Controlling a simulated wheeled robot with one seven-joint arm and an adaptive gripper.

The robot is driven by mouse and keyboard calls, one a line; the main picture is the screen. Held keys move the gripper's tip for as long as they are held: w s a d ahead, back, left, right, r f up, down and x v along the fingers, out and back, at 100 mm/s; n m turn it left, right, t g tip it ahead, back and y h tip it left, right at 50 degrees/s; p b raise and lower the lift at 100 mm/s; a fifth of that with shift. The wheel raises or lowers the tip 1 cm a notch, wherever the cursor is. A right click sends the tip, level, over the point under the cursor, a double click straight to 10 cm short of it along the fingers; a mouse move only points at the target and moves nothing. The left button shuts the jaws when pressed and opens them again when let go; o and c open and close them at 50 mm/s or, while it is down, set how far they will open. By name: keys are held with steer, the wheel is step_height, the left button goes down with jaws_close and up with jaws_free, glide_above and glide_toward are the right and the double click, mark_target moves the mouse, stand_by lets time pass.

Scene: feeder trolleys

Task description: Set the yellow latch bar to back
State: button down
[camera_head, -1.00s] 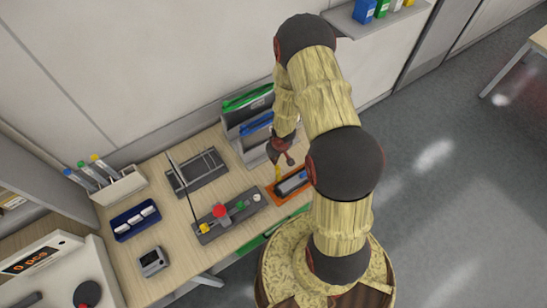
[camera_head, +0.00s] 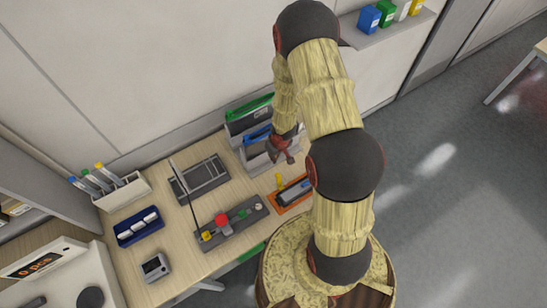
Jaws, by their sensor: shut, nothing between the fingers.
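The yellow latch bar (camera_head: 279,181) is a small upright piece at the left side of the orange-framed fixture (camera_head: 297,206) near the right end of the table. A grey and blue part (camera_head: 293,190) lies in that fixture. My gripper (camera_head: 289,159) is shut and empty, above and behind the latch bar and apart from it. It is in front of the grey bin with the blue edge. The exact tilt of the bar is too small to tell, and my arm covers the right end of the fixture.
A grey control strip (camera_head: 232,225) with a red button and a thin upright rod stands to the left. Grey bins (camera_head: 250,125) stand close behind my gripper. A dark grey tray (camera_head: 200,180), a blue tray (camera_head: 139,226) and a pen holder (camera_head: 122,191) are further left.

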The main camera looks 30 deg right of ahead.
steer(key=s+d+r+g+h+b, duration=0.2)
steer(key=s+d+r+g, duration=0.15)
steer(key=s+r, duration=0.75)
steer(key=s+a+r+t+y+b, duration=0.1)
steer(key=s+a+r+t+b, duration=0.2)
steer(key=a+b, duration=0.5)
steer(key=s+a+r+t+y+b, duration=0.1)
steer(key=s+a+r+t+b, duration=0.2)
steer(key=b, duration=1.7)
steer(key=a+t, duration=0.1)
steer(key=a, duration=0.3)
steer(key=shift+s+a+r+b, duration=0.3)
steer(key=shift+s+a+r, duration=0.05)
steer(key=shift+s+a, duration=0.05)
